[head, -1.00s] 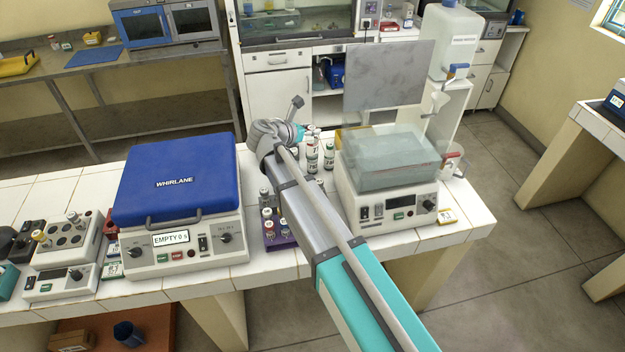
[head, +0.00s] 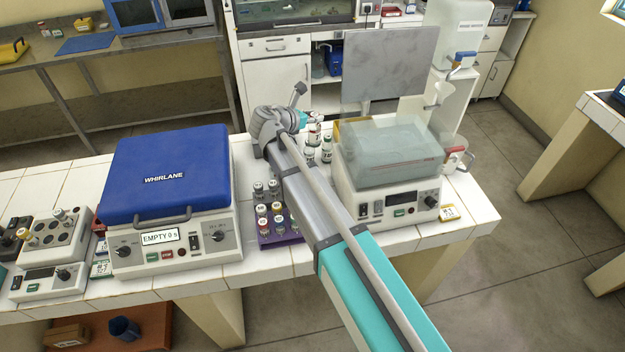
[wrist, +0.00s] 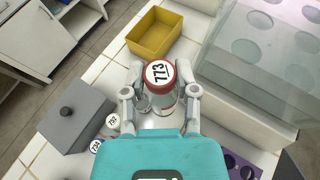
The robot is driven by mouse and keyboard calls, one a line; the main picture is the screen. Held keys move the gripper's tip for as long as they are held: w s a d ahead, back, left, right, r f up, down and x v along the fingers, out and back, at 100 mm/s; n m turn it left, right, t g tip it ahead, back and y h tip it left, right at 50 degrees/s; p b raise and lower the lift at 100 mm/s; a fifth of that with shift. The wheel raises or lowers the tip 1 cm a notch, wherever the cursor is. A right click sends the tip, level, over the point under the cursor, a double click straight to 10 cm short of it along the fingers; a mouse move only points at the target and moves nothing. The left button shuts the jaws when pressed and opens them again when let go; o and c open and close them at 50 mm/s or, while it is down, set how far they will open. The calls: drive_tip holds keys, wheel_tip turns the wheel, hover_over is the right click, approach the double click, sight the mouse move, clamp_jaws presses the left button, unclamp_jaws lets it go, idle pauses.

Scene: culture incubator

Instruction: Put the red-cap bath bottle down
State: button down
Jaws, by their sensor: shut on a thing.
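The red-cap bottle, marked 773 on its white cap top (wrist: 159,74), stands between the two fingers of my gripper (wrist: 160,92) in the wrist view. My gripper is shut on it. In the head view the bottle (head: 314,131) is at the end of my arm, behind other bottles (head: 326,150) on the white tiled bench. Whether its base touches the bench cannot be told. The water bath (head: 388,190), with a clear lid, is right of it; its round holes show in the wrist view (wrist: 250,48).
A yellow open box (wrist: 155,33) stands beyond the bottle. Capped bottles (wrist: 112,122) and a grey block (wrist: 75,112) are at left. A purple rack (head: 281,238) with vials and the blue-lidded Whirlane machine (head: 165,172) are left of my arm.

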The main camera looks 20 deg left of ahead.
sight(310, 125)
drive_tip(key=shift+s+a+f+b, duration=0.1)
drive_tip(key=shift+a+f+b, duration=0.05)
drive_tip(key=shift+f+b, duration=2.4)
drive_tip(key=shift+f, duration=0.2)
wheel_tip(310, 125, down, 6)
drive_tip(key=b, duration=0.6)
drive_tip(key=shift+f, duration=0.15)
drive_tip(key=shift+f+b, duration=1.85)
drive_tip(key=shift+b, duration=0.15)
drive_tip(key=shift+f, duration=0.1)
drive_tip(key=shift+c, duration=1.9)
unclamp_jaws()
